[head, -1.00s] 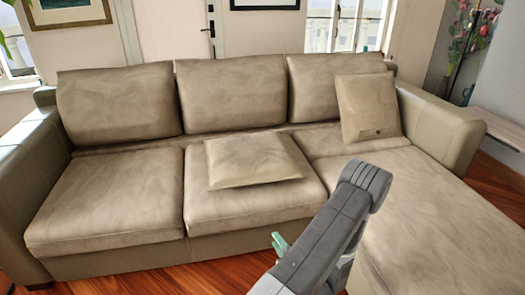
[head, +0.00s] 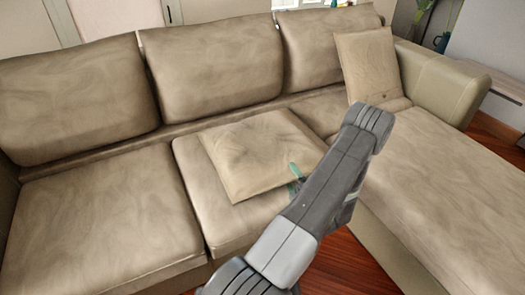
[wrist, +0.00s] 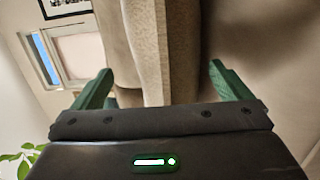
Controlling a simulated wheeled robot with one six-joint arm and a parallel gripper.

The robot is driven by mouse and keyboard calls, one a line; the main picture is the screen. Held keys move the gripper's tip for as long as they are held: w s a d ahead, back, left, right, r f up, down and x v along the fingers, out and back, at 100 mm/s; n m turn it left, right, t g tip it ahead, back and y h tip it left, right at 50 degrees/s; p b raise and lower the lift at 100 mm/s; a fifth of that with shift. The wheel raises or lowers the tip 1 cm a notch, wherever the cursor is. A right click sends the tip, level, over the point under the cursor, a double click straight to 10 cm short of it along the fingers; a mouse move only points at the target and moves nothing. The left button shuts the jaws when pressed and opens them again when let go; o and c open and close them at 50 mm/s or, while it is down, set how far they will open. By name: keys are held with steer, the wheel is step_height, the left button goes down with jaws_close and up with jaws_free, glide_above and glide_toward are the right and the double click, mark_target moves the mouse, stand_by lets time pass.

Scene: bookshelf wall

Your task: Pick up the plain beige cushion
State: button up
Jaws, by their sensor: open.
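A beige cushion (head: 250,150) lies flat on the middle seat of the sofa in the head view. A second beige cushion (head: 365,65), with a small dark mark low on it, leans upright at the right end of the backrest. My gripper (wrist: 161,70) is open, with its two green fingers apart in the wrist view. In the head view a green finger (head: 295,172) shows at the right front edge of the flat cushion; my arm hides the rest. Beige surfaces show between and beyond the fingers in the wrist view; I cannot tell whether the cushion is between them.
The beige sofa (head: 85,210) fills most of the head view, with its chaise (head: 440,195) running forward on the right. A right armrest (head: 440,85) stands beyond the upright cushion. Wooden floor (head: 345,265) shows in front of the middle seat.

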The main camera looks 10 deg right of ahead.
mark_target(286, 170)
steer(key=x, duration=0.5)
steer(key=shift+a, duration=0.1)
jaws_close()
stand_by(0.3)
